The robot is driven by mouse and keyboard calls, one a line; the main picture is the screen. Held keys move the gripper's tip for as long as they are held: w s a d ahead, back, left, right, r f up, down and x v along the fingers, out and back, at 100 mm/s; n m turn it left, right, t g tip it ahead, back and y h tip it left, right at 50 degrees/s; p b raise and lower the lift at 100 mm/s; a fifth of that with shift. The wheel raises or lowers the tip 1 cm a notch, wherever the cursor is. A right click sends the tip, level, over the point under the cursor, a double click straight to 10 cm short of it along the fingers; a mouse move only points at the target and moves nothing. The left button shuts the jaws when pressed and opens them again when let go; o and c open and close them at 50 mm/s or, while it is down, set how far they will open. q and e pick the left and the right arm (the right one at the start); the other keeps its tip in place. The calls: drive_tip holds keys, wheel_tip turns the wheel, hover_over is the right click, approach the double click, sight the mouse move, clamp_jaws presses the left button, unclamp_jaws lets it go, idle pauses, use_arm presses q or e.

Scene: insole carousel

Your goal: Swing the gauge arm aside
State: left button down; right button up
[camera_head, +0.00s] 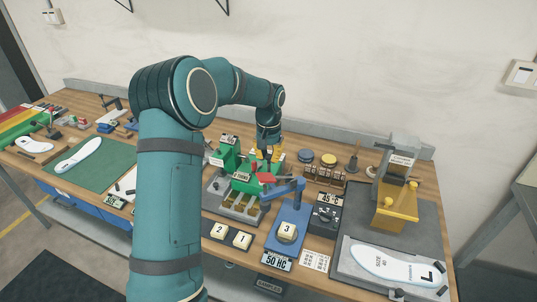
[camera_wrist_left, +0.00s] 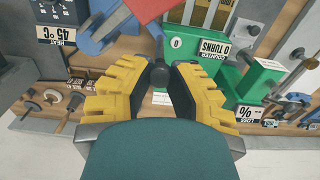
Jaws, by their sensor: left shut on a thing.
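The gauge arm (camera_head: 287,189) is a blue lever on the blue stand (camera_head: 286,238) marked 50 HC. It reaches left from its post towards the red part of the green press (camera_head: 239,183). In the left wrist view the blue arm (camera_wrist_left: 97,34) shows at the upper left, beside a red bar. My left gripper (camera_head: 265,155) points down behind the press, its yellow fingers partly hidden. In the wrist view the left gripper (camera_wrist_left: 163,72) is shut on a dark round knob (camera_wrist_left: 160,76). What the knob is fixed to is unclear. My right gripper is out of view.
Numbered sample blocks (camera_head: 242,240) lie in front of the press. A black 45 °C box (camera_head: 325,218) stands right of the blue stand. A yellow fixture (camera_head: 397,201) and a white insole (camera_head: 393,264) are further right. A green mat (camera_head: 76,168) lies left.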

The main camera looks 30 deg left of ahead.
use_arm(q)
drive_tip(key=shift+w+a+m+p, duration=0.2)
drive_tip(key=shift+w+m+p, duration=0.2)
drive_tip(key=shift+w+m, duration=0.25)
drive_tip(key=shift+s, duration=0.1)
drive_tip(key=c, duration=0.8)
unclamp_jaws()
wheel_tip(320, 180, up, 12)
drive_tip(key=shift+f, duration=0.1)
